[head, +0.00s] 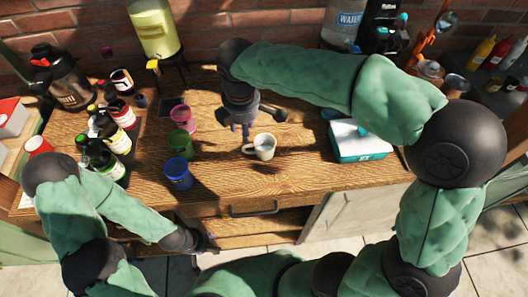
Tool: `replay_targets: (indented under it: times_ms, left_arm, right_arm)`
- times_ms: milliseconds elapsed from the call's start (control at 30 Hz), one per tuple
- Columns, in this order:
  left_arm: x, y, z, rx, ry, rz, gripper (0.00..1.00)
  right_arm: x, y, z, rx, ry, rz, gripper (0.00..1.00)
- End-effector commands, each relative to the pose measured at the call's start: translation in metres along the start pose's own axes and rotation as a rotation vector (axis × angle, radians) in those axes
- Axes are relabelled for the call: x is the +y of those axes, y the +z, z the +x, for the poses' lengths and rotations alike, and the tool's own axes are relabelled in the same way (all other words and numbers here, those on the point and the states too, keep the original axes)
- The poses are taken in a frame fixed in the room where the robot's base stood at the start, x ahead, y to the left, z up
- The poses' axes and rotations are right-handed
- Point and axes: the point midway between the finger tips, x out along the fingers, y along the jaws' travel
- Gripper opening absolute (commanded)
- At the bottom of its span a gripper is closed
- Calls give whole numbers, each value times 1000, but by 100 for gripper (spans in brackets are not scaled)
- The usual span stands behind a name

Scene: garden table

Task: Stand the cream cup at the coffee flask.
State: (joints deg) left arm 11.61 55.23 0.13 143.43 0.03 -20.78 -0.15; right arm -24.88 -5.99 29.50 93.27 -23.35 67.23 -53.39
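The cream cup (265,147) stands upright on the wooden table, right of the middle, its handle toward the left. My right arm reaches across from the right, and its gripper (244,133) points down just above and left of the cup, near the handle. Whether its fingers touch the handle is too small to tell. The coffee flask (70,88), dark and steel with a label, stands at the table's back left, far from the cup. My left gripper (208,242) is low at the table's front edge, away from both; its finger opening is unclear.
Pink (181,113), green (181,142) and blue (178,172) cups stand between flask and cream cup. Several dark bottles (120,140) stand at the left. A yellow dispenser (155,30) is at the back. A white-and-teal box (358,142) lies to the right.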

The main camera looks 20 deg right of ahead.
Motion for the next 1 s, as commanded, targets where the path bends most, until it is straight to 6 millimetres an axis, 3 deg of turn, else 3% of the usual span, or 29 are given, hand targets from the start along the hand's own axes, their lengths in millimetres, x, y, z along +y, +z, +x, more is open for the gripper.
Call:
replay_targets:
  times_ms: [367, 567, 900, 1000]
  left_arm:
    - [-6, 0, 16, 0, 0, 0, 39]
    - [-7, -1, 20, 0, 0, 0, 39]
    - [-15, -2, 42, 0, 0, 0, 39]
    - [-15, -2, 43, 0, 0, 0, 39]
  right_arm:
    - [-1, 0, 49, -1, -3, 0, 39]
    - [0, 0, 60, 0, -1, 0, 39]
    - [1, -1, 103, -1, -1, 0, 39]
    - [1, -1, 107, 0, 0, 0, 39]
